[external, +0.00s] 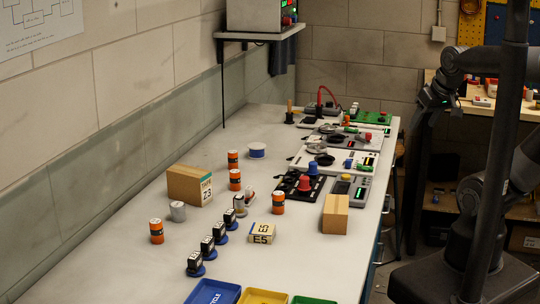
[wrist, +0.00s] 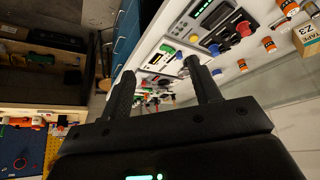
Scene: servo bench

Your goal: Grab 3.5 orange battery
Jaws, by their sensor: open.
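Several orange batteries with dark bands stand upright on the white bench. In the external view one is at the left (external: 156,231), two are near the cardboard box (external: 232,159) (external: 235,180), and one is beside the black board (external: 278,203). Their labels are too small to read, so I cannot tell which is 3.5. Some also show in the wrist view (wrist: 289,7) (wrist: 269,44) (wrist: 243,66). My gripper (wrist: 158,68) is open and empty. In the external view my gripper (external: 432,97) is off the bench's right side, well apart from the batteries.
Instrument boards crowd the right side. Coloured bins (external: 213,292) are at the front.

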